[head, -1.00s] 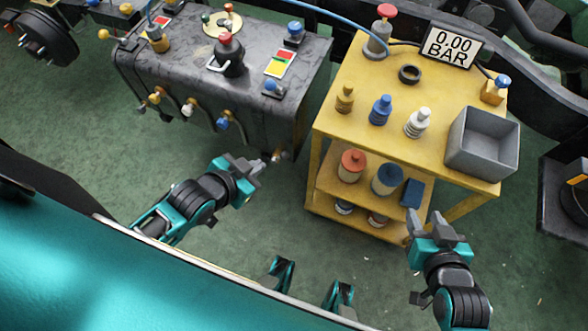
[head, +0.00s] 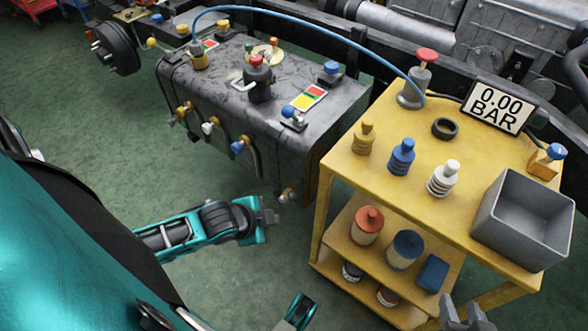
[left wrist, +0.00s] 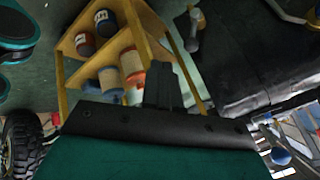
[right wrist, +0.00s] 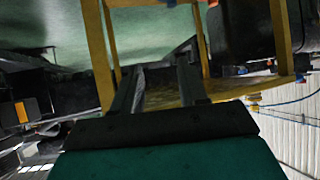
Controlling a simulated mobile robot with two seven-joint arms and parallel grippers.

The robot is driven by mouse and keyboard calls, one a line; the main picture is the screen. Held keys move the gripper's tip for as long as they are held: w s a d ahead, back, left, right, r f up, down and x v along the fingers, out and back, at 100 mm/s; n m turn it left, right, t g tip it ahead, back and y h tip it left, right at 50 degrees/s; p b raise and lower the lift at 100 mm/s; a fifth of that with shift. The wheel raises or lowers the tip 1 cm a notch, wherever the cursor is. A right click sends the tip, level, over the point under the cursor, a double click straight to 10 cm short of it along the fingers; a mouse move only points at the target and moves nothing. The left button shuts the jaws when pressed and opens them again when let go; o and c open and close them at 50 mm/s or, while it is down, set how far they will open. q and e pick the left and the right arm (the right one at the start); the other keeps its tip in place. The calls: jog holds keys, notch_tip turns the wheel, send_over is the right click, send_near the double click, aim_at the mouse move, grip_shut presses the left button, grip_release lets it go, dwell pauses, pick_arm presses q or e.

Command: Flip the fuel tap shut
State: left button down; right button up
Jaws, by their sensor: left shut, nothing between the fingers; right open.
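The dark grey tank (head: 300,135) carries several taps, and I cannot tell which one is the fuel tap. Yellow (head: 183,110), white (head: 208,127) and blue-knobbed (head: 239,147) taps line its front side. A black fitting with a red cap and a pale lever (head: 258,80) stands on top. A small pale fitting (head: 290,195) sits low at the near right corner. My left gripper (head: 270,217) is shut and empty, just in front of that corner and apart from the taps. My right gripper (head: 463,310) is open and empty by the cart's lower front; its fingers also show in the right wrist view (right wrist: 157,88).
A yellow cart (head: 340,165) stands right of the tank, with bottles, a black ring, a grey bin (head: 525,220) and a gauge sign (head: 495,107). A blue hose (head: 300,18) arches from tank to cart. Green floor (head: 100,130) is clear left of the tank.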

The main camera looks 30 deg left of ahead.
aim_at(290, 195)
jog(key=shift+a, duration=0.15)
pick_arm(q)
jog(key=w+a+f+b, duration=0.1)
jog(key=w+f+b, duration=0.5)
jog(key=w, duration=0.3)
jog(key=shift+w+a+f, duration=0.15)
jog(key=shift+f, duration=0.55)
pick_arm(e)
jog(key=shift+w+a+f, duration=0.1)
jog(key=shift+a+f, duration=0.1)
jog(key=shift+f, duration=0.5)
jog(key=shift+a+f, duration=0.25)
jog(key=shift+f, duration=0.45)
jog(key=shift+w+a+f, duration=0.1)
jog(key=shift+a+f, duration=0.1)
jog(key=shift+f, duration=0.5)
jog(key=shift+r, duration=0.15)
